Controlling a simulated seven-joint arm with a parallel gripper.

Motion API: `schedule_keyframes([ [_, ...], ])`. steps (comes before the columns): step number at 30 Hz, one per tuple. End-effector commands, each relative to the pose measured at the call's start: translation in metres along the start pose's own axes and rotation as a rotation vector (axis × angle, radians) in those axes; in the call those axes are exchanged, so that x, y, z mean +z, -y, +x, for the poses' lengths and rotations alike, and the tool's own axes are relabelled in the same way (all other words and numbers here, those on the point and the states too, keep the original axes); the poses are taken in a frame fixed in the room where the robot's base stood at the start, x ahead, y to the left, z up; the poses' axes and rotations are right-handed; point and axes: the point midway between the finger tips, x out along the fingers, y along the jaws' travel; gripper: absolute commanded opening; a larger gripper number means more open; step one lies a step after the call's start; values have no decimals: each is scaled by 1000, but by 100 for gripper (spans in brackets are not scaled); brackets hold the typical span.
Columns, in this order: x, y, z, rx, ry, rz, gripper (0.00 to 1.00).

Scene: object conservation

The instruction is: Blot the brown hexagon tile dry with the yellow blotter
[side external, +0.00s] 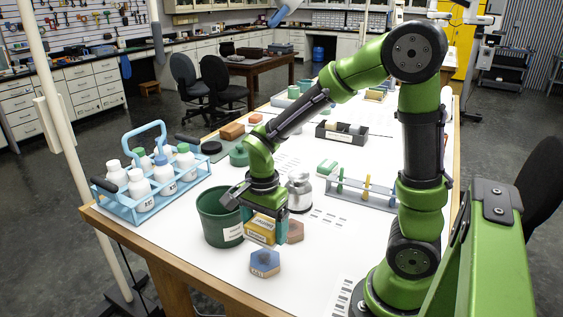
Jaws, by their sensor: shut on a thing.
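My gripper (264,212) points down over the white table and is shut on the yellow blotter (259,232), a block with a pale label on its side. The brown hexagon tile (294,231) lies flat on the table just right of the blotter, partly hidden behind the gripper's finger. I cannot tell from this view whether the blotter touches the tile or the table. A blue hexagon tile (265,263) with a label on its front side lies in front of the blotter.
A dark green bin (217,222) stands close left of the gripper. A metal canister (299,190) stands behind the brown tile. A blue bottle carrier (146,205) is at the left edge, and a rack (362,195) is at right. Bare table lies right of the tiles.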

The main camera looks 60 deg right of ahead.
Motion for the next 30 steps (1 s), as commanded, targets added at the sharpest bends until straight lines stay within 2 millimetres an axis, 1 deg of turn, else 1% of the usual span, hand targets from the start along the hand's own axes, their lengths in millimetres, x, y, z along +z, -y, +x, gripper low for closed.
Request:
schedule_keyframes([
  [2,-12,0,1,3,-1,41,61],
  [4,-31,2,2,5,-2,95,61],
  [8,-77,4,2,6,-1,157,61],
  [9,-90,4,2,6,-1,158,61],
  [12,-117,3,2,4,-1,135,61],
  [14,-127,3,1,1,-1,104,61],
  [16,-130,4,0,-2,-1,59,61],
  [20,-128,5,1,-2,0,0,61],
  [23,-128,5,7,1,1,-10,61],
  [30,-127,5,32,1,2,-9,61],
])
